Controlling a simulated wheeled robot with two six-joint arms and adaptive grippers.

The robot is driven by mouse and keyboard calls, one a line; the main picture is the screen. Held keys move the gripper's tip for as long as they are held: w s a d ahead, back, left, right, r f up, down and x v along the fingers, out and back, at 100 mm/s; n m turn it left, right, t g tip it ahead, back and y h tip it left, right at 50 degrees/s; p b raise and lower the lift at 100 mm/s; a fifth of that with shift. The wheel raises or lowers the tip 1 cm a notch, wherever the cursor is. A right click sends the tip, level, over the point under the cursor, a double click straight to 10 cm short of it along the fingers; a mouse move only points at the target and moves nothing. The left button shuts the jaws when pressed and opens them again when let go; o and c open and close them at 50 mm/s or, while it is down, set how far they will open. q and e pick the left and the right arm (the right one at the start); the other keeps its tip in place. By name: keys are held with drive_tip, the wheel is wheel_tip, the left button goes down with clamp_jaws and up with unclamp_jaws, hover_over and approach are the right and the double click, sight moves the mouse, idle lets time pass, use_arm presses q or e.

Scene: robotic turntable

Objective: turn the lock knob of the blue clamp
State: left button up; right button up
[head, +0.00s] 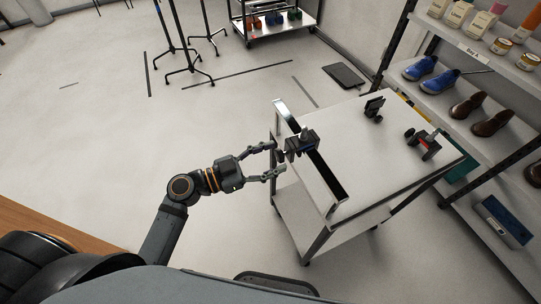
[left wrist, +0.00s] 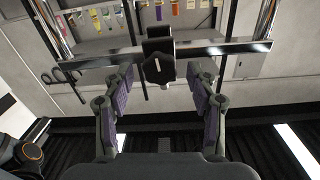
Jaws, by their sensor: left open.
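A dark clamp with a bit of blue (head: 300,143) sits at the near left edge of the white cart, by its chrome rail (head: 326,178). Its dark knob side faces my left gripper (head: 275,162). The left gripper is open, with its two fingers spread just left of the clamp, and nothing is between them but the knob end close to the tips. In the left wrist view, the black clamp part (left wrist: 157,60) with a pale line on its face lies ahead, between the open fingers (left wrist: 161,80), apart from both. My right gripper is not in view.
On the cart top (head: 350,140) stand a dark clamp (head: 374,107) and a red-and-black clamp (head: 427,146) with a green part. A shelf with blue shoes (head: 420,68) and brown shoes (head: 468,105) is at the right.

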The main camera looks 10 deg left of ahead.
use_arm(q)
drive_tip(key=c, duration=1.2)
drive_tip(key=shift+o, duration=0.2)
